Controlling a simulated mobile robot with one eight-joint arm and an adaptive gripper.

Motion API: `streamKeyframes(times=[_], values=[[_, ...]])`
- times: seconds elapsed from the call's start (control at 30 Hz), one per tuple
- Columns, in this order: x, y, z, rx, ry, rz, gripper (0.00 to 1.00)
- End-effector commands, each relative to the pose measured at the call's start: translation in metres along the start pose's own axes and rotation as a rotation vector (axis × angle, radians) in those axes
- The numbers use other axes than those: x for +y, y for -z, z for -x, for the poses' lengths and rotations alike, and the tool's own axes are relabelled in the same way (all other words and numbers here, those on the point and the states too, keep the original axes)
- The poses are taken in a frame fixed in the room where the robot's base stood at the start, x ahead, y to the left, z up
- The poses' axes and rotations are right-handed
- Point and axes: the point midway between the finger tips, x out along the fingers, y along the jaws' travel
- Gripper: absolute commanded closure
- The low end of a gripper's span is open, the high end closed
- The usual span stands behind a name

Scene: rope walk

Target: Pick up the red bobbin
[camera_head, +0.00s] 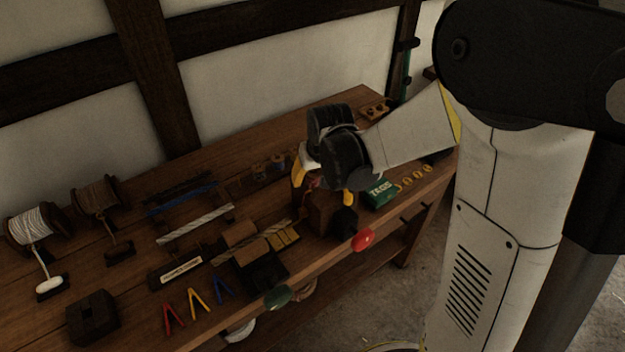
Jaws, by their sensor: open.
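My gripper (322,190) reaches in from the right over the back-right half of the wooden bench. Its fingers, with yellow parts, are apart and point down. A small reddish thing (313,184) shows between them, partly hidden; I cannot tell whether it is the red bobbin. A brown block (320,214) stands just below the fingers. I cannot tell whether the fingers touch anything. A red rounded knob-like thing (363,240) sits at the bench's front edge, below and right of the gripper and apart from it.
The bench (135,275) carries two spools, left (35,224) and right (100,194), coloured clips (197,303), a dark block (92,318) and a green box (380,193) right of the gripper. A dark green knob-like thing (277,297) is at the front edge. A timbered wall stands behind.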

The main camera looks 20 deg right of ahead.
Motion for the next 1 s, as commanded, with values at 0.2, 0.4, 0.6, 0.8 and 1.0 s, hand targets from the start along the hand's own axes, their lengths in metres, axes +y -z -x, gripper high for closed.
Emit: streamKeyframes(times=[0.2,0.4,0.6,0.8,1.0], values=[[0.000,0.000,-0.008,0.000,0.000,0.000,0.38],[0.000,0.000,-0.008,0.000,0.000,0.000,0.64],[0.000,0.000,-0.008,0.000,0.000,0.000,0.88],[0.000,0.000,-0.008,0.000,0.000,0.000,0.88],[0.000,0.006,0.009,0.000,0.000,0.000,0.88]])
